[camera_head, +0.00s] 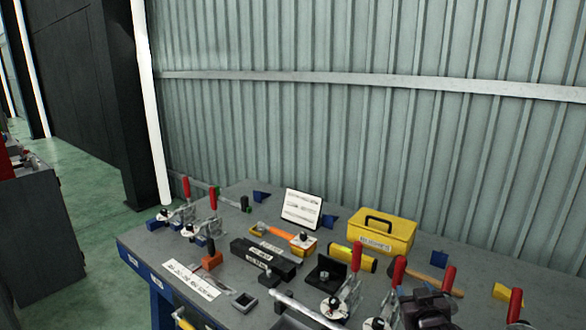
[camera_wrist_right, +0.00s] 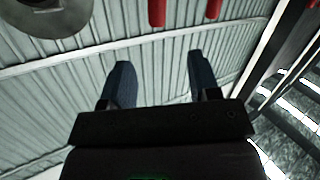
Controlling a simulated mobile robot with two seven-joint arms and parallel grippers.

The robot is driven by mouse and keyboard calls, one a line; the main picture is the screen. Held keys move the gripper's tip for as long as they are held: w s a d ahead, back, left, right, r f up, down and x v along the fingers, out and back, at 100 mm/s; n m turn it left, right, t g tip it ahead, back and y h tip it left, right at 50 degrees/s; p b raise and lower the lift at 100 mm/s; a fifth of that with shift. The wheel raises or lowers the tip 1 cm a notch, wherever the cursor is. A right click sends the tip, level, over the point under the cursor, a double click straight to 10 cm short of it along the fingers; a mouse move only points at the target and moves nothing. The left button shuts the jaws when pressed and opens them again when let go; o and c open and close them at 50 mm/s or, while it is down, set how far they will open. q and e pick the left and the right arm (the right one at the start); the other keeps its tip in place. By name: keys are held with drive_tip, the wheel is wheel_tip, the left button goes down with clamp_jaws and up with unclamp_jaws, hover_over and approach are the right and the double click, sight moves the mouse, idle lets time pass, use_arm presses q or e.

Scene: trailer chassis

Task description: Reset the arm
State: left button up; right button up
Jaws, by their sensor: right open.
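My right gripper (camera_head: 426,298) is a dark shape at the lower right of the head view, in front of the workbench (camera_head: 474,276). In the right wrist view its two dark blue fingers (camera_wrist_right: 160,72) stand apart with nothing between them. It is open and empty. The wrist camera looks up past the fingers at the corrugated wall and roof. My left gripper does not show in either view.
Red-handled toggle clamps (camera_head: 355,258) stand along the bench front, some close to my right gripper. A yellow toolbox (camera_head: 383,236), black block (camera_head: 266,257), hammer (camera_head: 290,236) and white sign (camera_head: 302,208) crowd the bench. Green floor (camera_head: 88,190) is open at left.

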drive_tip(key=s+f+g, duration=0.1)
drive_tip(key=s+f, duration=0.5)
drive_tip(key=s, duration=0.4)
drive_tip(key=s+f+g+b, duration=0.1)
drive_tip(key=s+f, duration=0.6)
drive_tip(key=s, duration=0.3)
drive_tip(key=s+f+g+y, duration=0.1)
drive_tip(key=s+f+g, duration=0.1)
drive_tip(key=s+f, duration=0.5)
drive_tip(key=s, duration=0.3)
drive_tip(key=shift+s+a+b, duration=0.2)
drive_tip(key=shift+a+b, duration=0.05)
drive_tip(key=shift+b, duration=0.05)
